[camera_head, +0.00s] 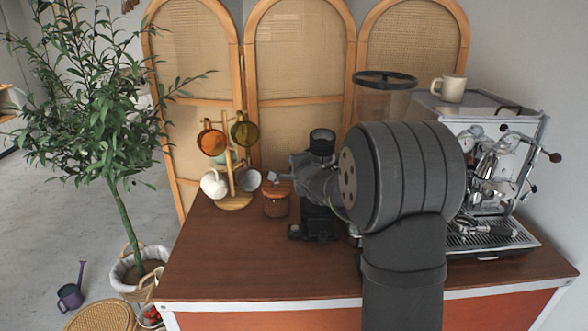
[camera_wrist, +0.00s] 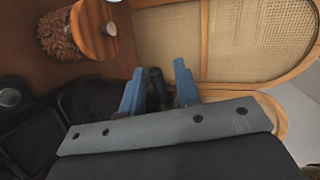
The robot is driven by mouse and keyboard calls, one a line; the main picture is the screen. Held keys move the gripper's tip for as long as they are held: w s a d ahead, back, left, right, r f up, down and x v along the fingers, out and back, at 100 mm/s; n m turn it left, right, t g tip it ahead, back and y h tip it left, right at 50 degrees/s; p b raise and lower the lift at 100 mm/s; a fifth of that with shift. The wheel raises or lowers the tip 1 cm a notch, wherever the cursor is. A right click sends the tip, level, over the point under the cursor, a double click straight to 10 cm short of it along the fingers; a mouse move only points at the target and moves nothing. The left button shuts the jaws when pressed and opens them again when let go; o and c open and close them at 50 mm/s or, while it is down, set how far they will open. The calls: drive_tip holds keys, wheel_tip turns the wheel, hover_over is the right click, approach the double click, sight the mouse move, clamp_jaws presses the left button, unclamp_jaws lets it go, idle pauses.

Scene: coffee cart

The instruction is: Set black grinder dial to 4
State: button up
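The black grinder (camera_head: 318,222) stands on the cart's wooden top, left of my arm; its dark hopper (camera_head: 322,140) rises behind my wrist. My gripper (camera_wrist: 160,84) shows two blue fingers standing apart in the wrist view. A dark rounded piece (camera_wrist: 155,92) shows between them; I cannot tell whether it is the dial or whether the fingers touch it. In the camera_head view my gripper is beside the black grinder's upper body, mostly merged with its dark shape. The dial's markings and its setting cannot be read in either view.
A wooden-lidded jar (camera_head: 277,200) stands just left of the grinder and also in the wrist view (camera_wrist: 58,36). Further left is a mug tree (camera_head: 234,202). An espresso machine (camera_head: 497,150) is at right. A rattan screen (camera_head: 300,60) stands behind. The front-left counter (camera_head: 240,275) is clear.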

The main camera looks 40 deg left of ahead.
drive_tip(key=v, duration=1.7)
drive_tip(key=shift+d, duration=0.2)
drive_tip(key=shift+r, duration=0.1)
drive_tip(key=shift+c, duration=0.2)
drive_tip(key=c, duration=0.4)
drive_tip(key=shift+w+d+g, duration=0.1)
drive_tip(key=shift+d+g, duration=0.2)
clamp_jaws()
drive_tip(key=x, duration=1.4)
